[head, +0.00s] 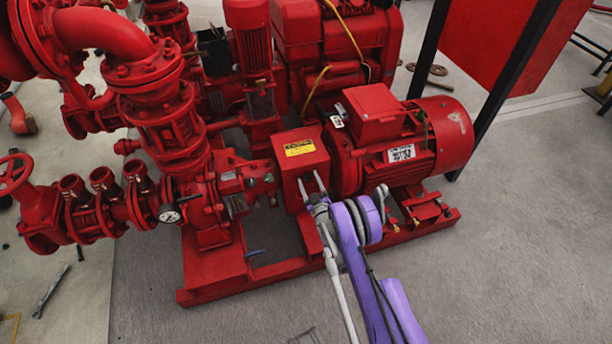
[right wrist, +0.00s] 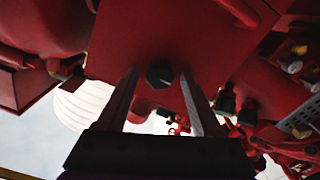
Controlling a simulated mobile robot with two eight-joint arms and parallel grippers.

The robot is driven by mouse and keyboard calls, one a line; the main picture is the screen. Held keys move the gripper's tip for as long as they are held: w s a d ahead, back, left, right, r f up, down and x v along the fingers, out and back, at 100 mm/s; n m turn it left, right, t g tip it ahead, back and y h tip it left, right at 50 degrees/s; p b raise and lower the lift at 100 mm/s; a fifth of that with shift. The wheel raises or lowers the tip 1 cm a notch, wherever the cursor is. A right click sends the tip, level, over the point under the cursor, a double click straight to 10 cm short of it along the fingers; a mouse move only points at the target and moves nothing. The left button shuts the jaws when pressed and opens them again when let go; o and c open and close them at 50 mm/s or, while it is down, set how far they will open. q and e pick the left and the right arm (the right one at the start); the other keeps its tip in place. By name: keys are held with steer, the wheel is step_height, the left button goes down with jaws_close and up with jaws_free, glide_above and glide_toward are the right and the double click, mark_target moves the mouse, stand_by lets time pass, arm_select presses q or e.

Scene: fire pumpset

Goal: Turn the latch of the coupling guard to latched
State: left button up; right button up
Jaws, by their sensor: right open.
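The coupling guard (head: 298,165) is a red box with a yellow label, between the pump and the motor. My right gripper (head: 311,184) is at the guard's lower front, its two fingers apart and pointing at it. In the right wrist view the fingers (right wrist: 160,74) stand open on either side of a dark hexagonal knob (right wrist: 160,75) on the red guard face, which seems to be the latch. I cannot tell whether the fingers touch it, nor how the latch is turned. In the head view the latch is not distinguishable. My left gripper is not in view.
The red motor (head: 405,150) stands right of the guard, and the pump with its pressure gauge (head: 169,213) stands left. The red base frame (head: 245,285) runs below them. A wrench (head: 51,291) lies on the floor at left. Floor at lower right is clear.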

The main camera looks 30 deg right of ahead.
steer(key=shift+s, duration=0.15)
steer(key=shift+c, duration=0.6)
jaws_close()
steer(key=m, duration=0.4)
steer(key=shift+d+r+m, duration=0.1)
steer(key=shift+m, duration=0.3)
steer(key=m+p, duration=0.1)
steer(key=m, duration=0.3)
steer(key=shift+m, duration=0.3)
steer(key=m, duration=0.4)
steer(key=shift+d, duration=0.15)
steer(key=shift+m+p, duration=0.35)
steer(key=shift+m, duration=1.85)
